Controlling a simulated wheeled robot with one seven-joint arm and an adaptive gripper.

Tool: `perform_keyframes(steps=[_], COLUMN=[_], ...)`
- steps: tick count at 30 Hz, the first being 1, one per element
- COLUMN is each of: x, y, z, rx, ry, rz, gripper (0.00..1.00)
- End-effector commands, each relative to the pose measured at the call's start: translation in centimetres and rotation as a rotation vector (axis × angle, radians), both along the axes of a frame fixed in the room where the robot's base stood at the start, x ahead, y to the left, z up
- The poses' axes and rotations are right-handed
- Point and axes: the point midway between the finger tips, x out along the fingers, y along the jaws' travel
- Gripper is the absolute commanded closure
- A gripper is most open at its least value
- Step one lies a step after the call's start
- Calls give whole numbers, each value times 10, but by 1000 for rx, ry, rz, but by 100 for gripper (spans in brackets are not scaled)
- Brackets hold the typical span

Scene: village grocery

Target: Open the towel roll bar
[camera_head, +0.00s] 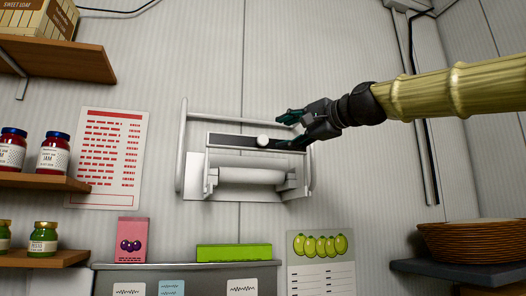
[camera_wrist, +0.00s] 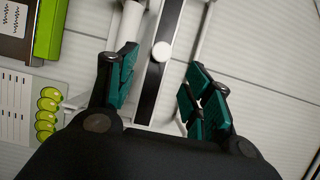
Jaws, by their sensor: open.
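The towel roll holder (camera_head: 190,172) is mounted on the wall in the middle of the head view. It has a white frame, a white roll (camera_head: 252,175) at the bottom and a dark bar (camera_head: 225,141) with a round white knob (camera_head: 262,141) across its front. My gripper (camera_head: 290,130) is at the right part of the holder. In the wrist view my gripper (camera_wrist: 158,90) is open, its green-padded fingers on either side of the dark bar (camera_wrist: 150,100), with the knob (camera_wrist: 162,52) just beyond the fingertips. I cannot tell whether a finger touches the bar.
Shelves with jam jars (camera_head: 53,153) stand at the left. Below the holder a grey ledge (camera_head: 185,265) carries a pink box (camera_head: 131,240) and a green box (camera_head: 234,252). A basket (camera_head: 470,242) sits at the right. The wall right of the holder is mostly bare.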

Motion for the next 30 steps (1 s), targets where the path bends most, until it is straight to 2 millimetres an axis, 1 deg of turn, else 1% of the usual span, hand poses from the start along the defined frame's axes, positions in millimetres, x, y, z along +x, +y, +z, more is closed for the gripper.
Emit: perform_keyframes(steps=[5,17,18,24,30], x=[4,22,28,54,72], y=[0,17,23,44,61], z=[1,2,2,3,3], rx=[-1,0,-1,-1,-1], ry=[2,0,2,2,-1], rz=[-5,-4,-3,-1,-1], gripper=[49,49,49,49,49])
